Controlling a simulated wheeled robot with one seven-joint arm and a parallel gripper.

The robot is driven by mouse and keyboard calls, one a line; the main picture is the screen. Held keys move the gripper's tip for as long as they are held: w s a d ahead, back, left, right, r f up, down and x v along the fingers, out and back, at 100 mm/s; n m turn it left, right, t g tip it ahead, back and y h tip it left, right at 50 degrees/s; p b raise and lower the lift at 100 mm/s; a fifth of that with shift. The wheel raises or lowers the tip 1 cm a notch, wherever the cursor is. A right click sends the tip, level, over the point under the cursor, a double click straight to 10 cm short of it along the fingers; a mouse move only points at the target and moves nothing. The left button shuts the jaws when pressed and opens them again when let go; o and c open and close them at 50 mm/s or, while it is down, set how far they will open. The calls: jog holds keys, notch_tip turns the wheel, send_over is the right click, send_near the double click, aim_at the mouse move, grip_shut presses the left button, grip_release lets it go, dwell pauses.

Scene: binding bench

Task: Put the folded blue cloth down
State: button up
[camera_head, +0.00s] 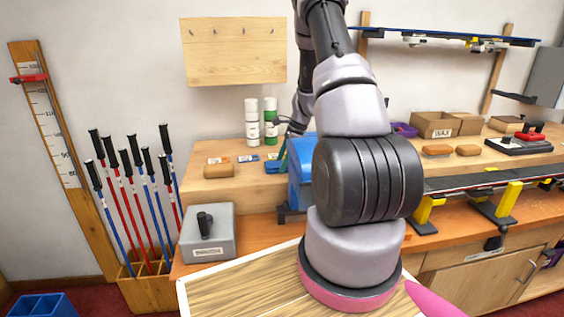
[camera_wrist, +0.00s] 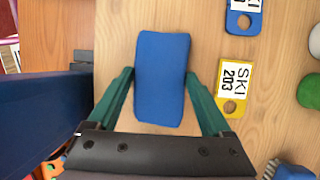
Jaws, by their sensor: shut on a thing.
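The folded blue cloth (camera_wrist: 162,78) is a plain blue rectangle in the middle of the wrist view. My gripper (camera_wrist: 163,90) has its two green fingers on either side of the cloth and is shut on it. Bare wooden shelf top (camera_wrist: 115,35) shows around the cloth. I cannot tell whether the cloth touches the wood or hangs just above it. In the head view my arm and a blue box hide most of the gripper, and the cloth is not clear there.
A yellow tag (camera_wrist: 235,85) and a blue tag (camera_wrist: 243,20) lie right of the cloth. Green (camera_wrist: 311,92) and white bottles stand farther right. A blue box (camera_head: 301,182) stands close by the gripper.

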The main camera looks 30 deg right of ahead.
jog(key=o, duration=1.2)
jog(key=shift+o, duration=0.2)
jog(key=v, duration=1.2)
jog(key=s+a+r+n+t, duration=0.1)
jog(key=s+a+r+n, duration=0.15)
jog(key=a+r, duration=0.55)
jog(key=s+a+r+n+t, duration=0.1)
jog(key=s+a+r+n, duration=0.3)
jog(key=s+r+n, duration=0.1)
jog(key=s+a+r+n+t+h, duration=0.1)
jog(key=s+a+r+n+t, duration=0.1)
jog(key=s+a+r+n, duration=0.2)
jog(key=s+a+r+n+t+h, duration=0.1)
jog(key=s+a+r+n, duration=0.3)
jog(key=s+r, duration=0.5)
jog(key=s+n+t, duration=0.1)
jog(key=s, duration=0.4)
jog(key=shift+a+n, duration=0.25)
jog(key=shift+n, duration=0.1)
